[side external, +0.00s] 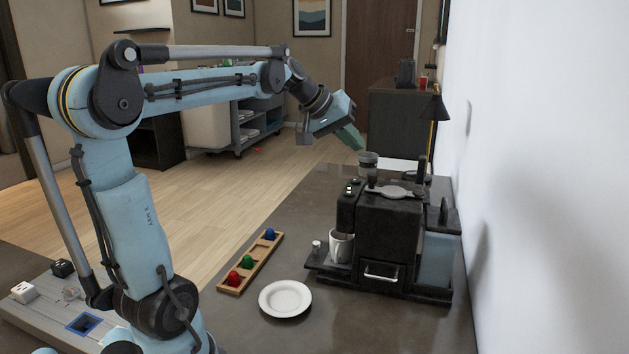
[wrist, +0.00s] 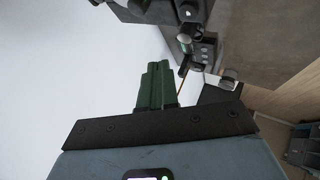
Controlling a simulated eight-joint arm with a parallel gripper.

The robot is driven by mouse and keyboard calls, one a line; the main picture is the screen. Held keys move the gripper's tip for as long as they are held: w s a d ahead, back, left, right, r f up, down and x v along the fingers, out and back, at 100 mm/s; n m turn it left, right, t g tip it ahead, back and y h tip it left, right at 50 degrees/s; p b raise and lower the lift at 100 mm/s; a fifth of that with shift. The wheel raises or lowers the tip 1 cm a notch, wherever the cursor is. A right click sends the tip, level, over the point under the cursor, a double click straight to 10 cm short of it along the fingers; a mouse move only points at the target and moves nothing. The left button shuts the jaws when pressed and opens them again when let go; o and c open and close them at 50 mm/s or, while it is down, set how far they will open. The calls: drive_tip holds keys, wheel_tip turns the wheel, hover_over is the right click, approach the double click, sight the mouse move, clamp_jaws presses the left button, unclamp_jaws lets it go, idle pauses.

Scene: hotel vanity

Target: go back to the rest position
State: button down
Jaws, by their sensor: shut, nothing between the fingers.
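My gripper (side external: 354,140) is raised in the air above the far part of the counter, behind and above the coffee machine (side external: 390,235). Its green fingers (wrist: 157,70) lie together in the wrist view, shut with nothing between them. In the wrist view, parts of the dark machine hang at the top edge, upside down. A white cup (side external: 341,246) stands under the machine's spout on its drip tray.
A white plate (side external: 285,299) lies in front of the machine. A wooden holder (side external: 233,284) to its left bears red, green and blue capsules. A lamp (side external: 433,108) stands at the back by the white wall (side external: 540,180). The air around my gripper looks free.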

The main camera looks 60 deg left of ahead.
drive_tip(key=s+d+f+m, duration=0.1)
drive_tip(key=d+f, duration=0.1)
drive_tip(key=d, duration=0.2)
drive_tip(key=s+d+f+m+g, duration=0.1)
drive_tip(key=s+d+f, duration=0.1)
drive_tip(key=d, duration=0.1)
drive_tip(key=s+d+f+m, duration=0.1)
drive_tip(key=d+f, duration=0.1)
drive_tip(key=d, duration=0.2)
drive_tip(key=shift+s+d+m, duration=0.3)
drive_tip(key=shift+m, duration=0.1)
drive_tip(key=s+d+f+m+g, duration=0.1)
drive_tip(key=s+d+f+m, duration=0.3)
drive_tip(key=s+d+f, duration=0.3)
drive_tip(key=shift+s+d+f+m, duration=0.3)
drive_tip(key=shift+s+f, duration=0.15)
drive_tip(key=shift+f, duration=0.45)
idle(3.9)
